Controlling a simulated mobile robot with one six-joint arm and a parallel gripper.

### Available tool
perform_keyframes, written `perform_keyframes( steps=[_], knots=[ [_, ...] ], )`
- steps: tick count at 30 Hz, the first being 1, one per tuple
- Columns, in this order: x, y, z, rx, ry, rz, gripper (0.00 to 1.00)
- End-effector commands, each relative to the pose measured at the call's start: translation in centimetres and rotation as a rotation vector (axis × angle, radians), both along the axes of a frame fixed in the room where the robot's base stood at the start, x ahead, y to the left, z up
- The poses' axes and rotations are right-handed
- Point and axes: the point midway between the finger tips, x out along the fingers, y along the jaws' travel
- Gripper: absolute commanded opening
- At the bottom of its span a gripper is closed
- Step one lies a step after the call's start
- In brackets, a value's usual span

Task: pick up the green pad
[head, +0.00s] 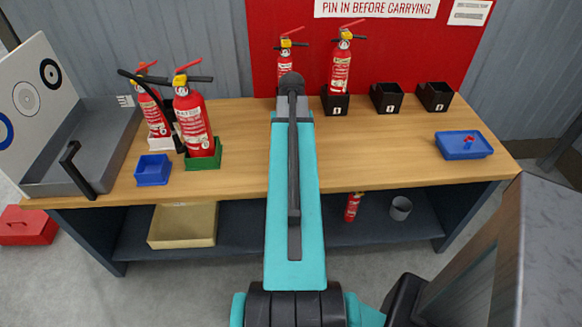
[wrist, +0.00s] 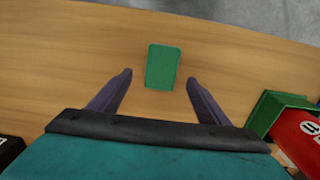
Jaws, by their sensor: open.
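The green pad (wrist: 162,66) is a small flat rectangle on the wooden bench in the wrist view. My gripper (wrist: 160,77) is open above it, with one dark finger on each side in the picture and nothing held. The pad shows between the fingertips, clear of both; the height gap is hard to judge. In the head view my teal arm reaches over the bench, and neither the pad nor the fingertips can be seen there.
A green holder (head: 205,162) with a red extinguisher (head: 193,122) stands left of my arm; the holder also shows at right in the wrist view (wrist: 268,112). A blue tray (head: 153,170) is farther left. Black holders (head: 386,98) line the back right. The front right bench is mostly clear.

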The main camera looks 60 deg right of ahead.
Motion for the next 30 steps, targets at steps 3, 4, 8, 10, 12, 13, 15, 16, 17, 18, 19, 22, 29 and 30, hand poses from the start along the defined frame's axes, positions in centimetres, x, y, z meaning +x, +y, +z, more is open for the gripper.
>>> perform_keyframes(
  steps=[3,4,8,10,12,13,15,16,17,18,19,22,29,30],
  knots=[
    [0.0,0.0,0.0,0.0,0.0,0.0,0.7],
    [0.0,0.0,0.0,0.0,0.0,0.0,0.7],
    [0.0,0.0,-0.1,0.001,0.001,-0.001,0.7],
    [0.0,0.0,-0.3,0.001,0.001,-0.001,0.7],
    [0.0,0.0,-0.7,0.002,0.001,-0.001,0.7],
    [0.0,0.0,-0.9,0.002,0.001,-0.001,0.7],
    [0.0,0.1,-1.3,0.002,0.001,-0.001,0.7],
    [0.0,0.1,-1.6,0.002,0.001,-0.001,0.7],
    [0.0,0.1,-1.9,0.002,0.001,-0.001,0.7],
    [0.0,0.1,-2.2,0.002,0.002,-0.001,0.7],
    [0.0,0.1,-2.4,0.002,0.002,-0.001,0.7],
    [0.1,0.1,-3.3,0.002,0.001,-0.001,0.7],
    [0.0,0.1,-4.9,0.001,0.001,-0.002,0.7],
    [0.0,0.1,-5.1,0.001,0.001,-0.002,0.7]
  ],
)
